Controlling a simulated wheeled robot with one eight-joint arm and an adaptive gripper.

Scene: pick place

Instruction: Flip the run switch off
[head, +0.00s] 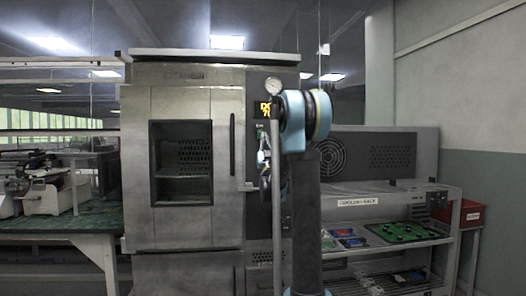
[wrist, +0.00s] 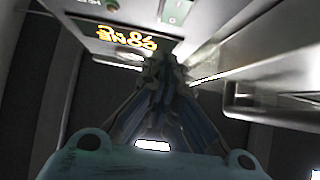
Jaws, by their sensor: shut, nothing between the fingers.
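The tall grey oven (head: 182,225) has a narrow control panel on its right side with a lit orange display (head: 265,109). In the wrist view the display (wrist: 126,40) is left of my fingertips. A pale green plate with a small dark mark, probably the run switch (wrist: 175,12), is at the top, beyond the fingertips. Its position cannot be made out for sure. My gripper (wrist: 162,70) is shut and empty, with its fingertips close to the panel; contact cannot be told. In the head view my gripper (head: 263,152) is partly hidden by my arm, which covers much of the panel.
A round gauge (head: 273,85) sits above the display. A long vertical door handle (head: 233,150) stands out left of the panel. A labelled cooling rack (head: 357,202) with circuit boards is at the right. A workbench (head: 75,222) is at the left.

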